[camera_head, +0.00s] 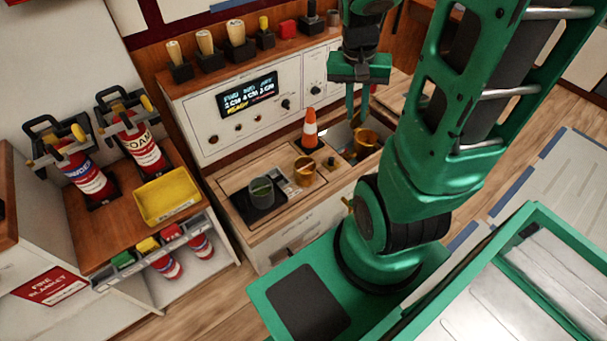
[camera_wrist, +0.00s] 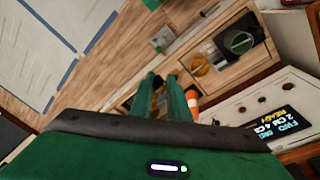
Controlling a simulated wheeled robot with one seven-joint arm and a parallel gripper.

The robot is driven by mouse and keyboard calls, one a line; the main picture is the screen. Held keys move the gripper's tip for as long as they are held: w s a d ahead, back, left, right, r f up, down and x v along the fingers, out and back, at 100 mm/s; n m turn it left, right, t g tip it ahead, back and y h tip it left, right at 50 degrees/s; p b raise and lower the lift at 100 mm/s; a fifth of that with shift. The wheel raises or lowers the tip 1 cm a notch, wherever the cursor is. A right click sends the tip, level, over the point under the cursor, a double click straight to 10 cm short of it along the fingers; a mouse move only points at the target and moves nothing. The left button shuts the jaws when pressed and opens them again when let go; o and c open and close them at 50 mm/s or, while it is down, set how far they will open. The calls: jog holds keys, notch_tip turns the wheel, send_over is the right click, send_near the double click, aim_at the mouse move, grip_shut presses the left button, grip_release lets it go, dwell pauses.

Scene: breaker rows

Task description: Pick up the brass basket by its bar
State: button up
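A brass-coloured basket (camera_head: 366,141) stands at the right end of the wooden counter, below my gripper. Its bar is too small to make out. A second brass-coloured container (camera_head: 304,171) stands left of it, in front of the orange cone; it shows in the wrist view (camera_wrist: 200,64) too. My gripper (camera_head: 358,118) points down, close above the right-hand brass basket. In the wrist view, my fingers (camera_wrist: 163,82) stand apart with a narrow gap. I see nothing clearly held. The fingers and arm partly hide what lies below; I cannot tell whether they touch the basket.
An orange-and-white cone (camera_head: 310,128) stands close left of my gripper. A dark green pot (camera_head: 261,191) sits on a black plate at the counter's left. The control panel (camera_head: 250,100) with a lit display rises behind. A yellow tray (camera_head: 167,197) lies further left.

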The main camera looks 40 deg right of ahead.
jog(key=w+d+f+m, duration=0.2)
jog(key=w+f+m, duration=0.1)
jog(key=w+f, duration=0.8)
jog(key=m+t+y, duration=0.2)
jog(key=m, duration=0.3)
send_near(305, 167)
jog(key=shift+w+f, duration=0.3)
jog(key=shift+f, duration=1.45)
jog(key=shift+w+f, duration=0.3)
jog(key=shift+f, duration=1.4)
jog(key=shift+w+f, duration=0.35)
jog(key=shift+f, duration=1.4)
grip_shut()
